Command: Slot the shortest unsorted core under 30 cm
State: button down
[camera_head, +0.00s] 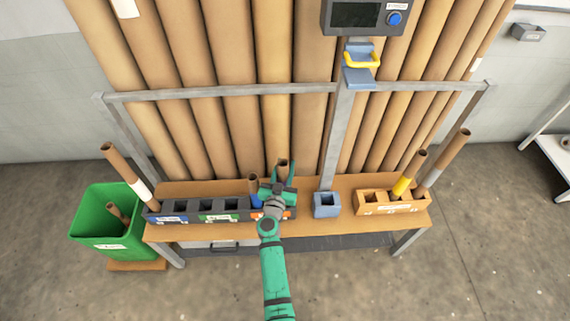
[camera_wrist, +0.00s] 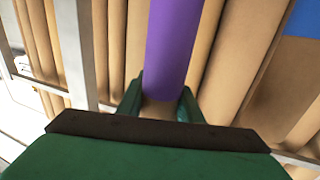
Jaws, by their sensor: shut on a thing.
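My gripper (camera_head: 277,188) is shut on a cardboard core (camera_head: 282,164). The wrist view shows a wide purple band (camera_wrist: 172,45) on this core between the green fingers (camera_wrist: 160,105). In the head view it stands over the right end of the dark slotted rack (camera_head: 180,217); my gripper hides its lower part, so I cannot tell whether it is in a slot. A core with a blue band (camera_head: 254,190) stands just left of my gripper. A tall core with a white band (camera_head: 125,173) leans in the rack's left end. Several rack slots between them look empty.
A wooden block (camera_head: 405,207) at right holds a yellow-banded core (camera_head: 408,175) and a tall grey-banded core (camera_head: 443,160). A blue-grey holder (camera_head: 326,210) stands between. A green bin (camera_head: 90,237) holds a core. Tall tubes and a grey rail (camera_head: 220,91) stand behind.

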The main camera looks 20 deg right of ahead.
jog(key=shift+f, duration=3.55)
jog(key=c, duration=1.2)
grip_release()
jog(key=shift+s, duration=0.1)
jog(key=v, duration=1)
jog(key=shift+s+a+f, duration=0.1)
jog(key=shift+s+a, duration=0.1)
